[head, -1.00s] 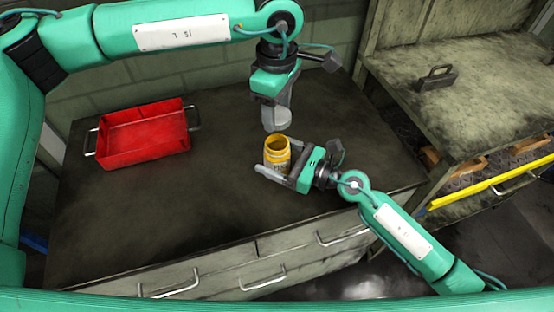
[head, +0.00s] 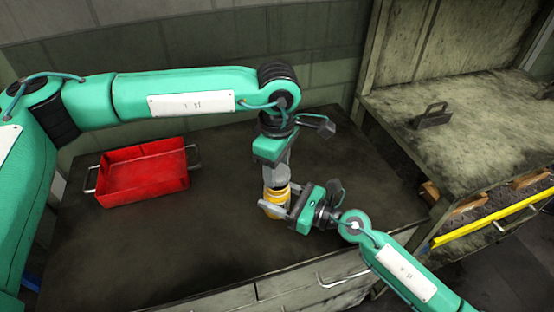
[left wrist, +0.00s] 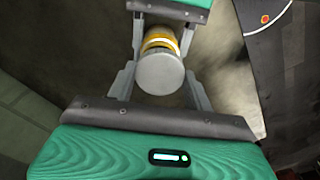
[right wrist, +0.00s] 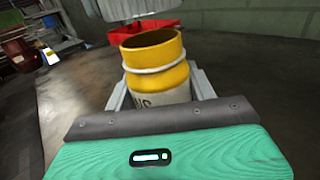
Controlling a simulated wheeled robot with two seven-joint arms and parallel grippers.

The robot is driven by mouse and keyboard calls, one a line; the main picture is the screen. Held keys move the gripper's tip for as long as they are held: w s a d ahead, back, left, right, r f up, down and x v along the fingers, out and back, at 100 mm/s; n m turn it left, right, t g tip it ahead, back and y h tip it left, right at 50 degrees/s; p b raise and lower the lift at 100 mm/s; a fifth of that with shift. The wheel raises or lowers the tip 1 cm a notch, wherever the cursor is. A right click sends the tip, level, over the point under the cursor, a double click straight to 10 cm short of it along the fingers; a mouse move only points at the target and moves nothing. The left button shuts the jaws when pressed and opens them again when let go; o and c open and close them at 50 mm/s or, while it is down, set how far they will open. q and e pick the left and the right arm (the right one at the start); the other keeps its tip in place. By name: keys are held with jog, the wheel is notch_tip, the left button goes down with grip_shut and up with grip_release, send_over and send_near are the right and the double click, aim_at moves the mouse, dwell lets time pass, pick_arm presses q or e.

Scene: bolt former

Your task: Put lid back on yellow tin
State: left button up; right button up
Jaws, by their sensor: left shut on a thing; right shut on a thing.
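The yellow tin (head: 274,207) is upright, gripped around its side by my right gripper (head: 286,204) above the dark worktop. The right wrist view shows the tin (right wrist: 158,72) between the fingers, its open mouth uncovered. My left gripper (head: 279,170) points down from above, shut on the grey lid (head: 275,178). In the left wrist view the round lid (left wrist: 160,74) sits between the fingers, with the tin (left wrist: 161,42) beyond it. In the right wrist view a pale grey shape at the top edge, likely the lid, is above the tin's mouth; the exact gap is hard to tell.
An empty red tray (head: 143,172) with side handles lies on the worktop (head: 130,240) at left. At right, a higher bench (head: 470,100) carries a grey handled block (head: 432,116), with a yellow bar (head: 500,213) below. The worktop between tray and tin is clear.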

aim_at(277, 171)
dwell(0.5)
pick_arm(q)
jog(key=shift+f, duration=0.9)
jog(key=shift+f, duration=0.55)
jog(key=m, duration=1.1)
jog(key=shift+m, duration=0.3)
jog(key=m, duration=0.7)
jog(key=shift+m, duration=0.4)
jog(key=m, duration=0.6)
jog(key=shift+w+a+m, duration=0.1)
jog(key=shift+m, duration=0.2)
